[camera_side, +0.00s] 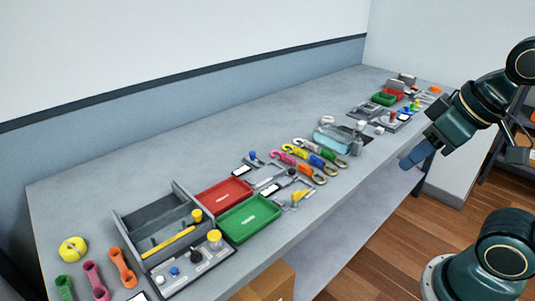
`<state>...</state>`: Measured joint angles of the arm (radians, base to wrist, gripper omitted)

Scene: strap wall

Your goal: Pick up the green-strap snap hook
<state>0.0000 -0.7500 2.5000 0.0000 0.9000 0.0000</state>
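A close row of snap hooks with coloured straps lies flat near the middle of the bench. The green-strap snap hook (328,155) appears to be at the right end of this row, beside a blue-strap one (315,161). The hooks are small here, and their edges are hard to separate. My gripper (414,156) is up and to the right, beyond the bench's front edge, tilted down and left. It is well apart from the hooks. Its fingers are not clear enough to show whether it is open, and I see nothing held in it.
A red tray (223,194) and a green tray (250,217) lie left of the hooks, beside a grey divided box (160,222). A clear teal container (332,139) stands just behind and right of the hooks. The back of the bench (190,150) is clear.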

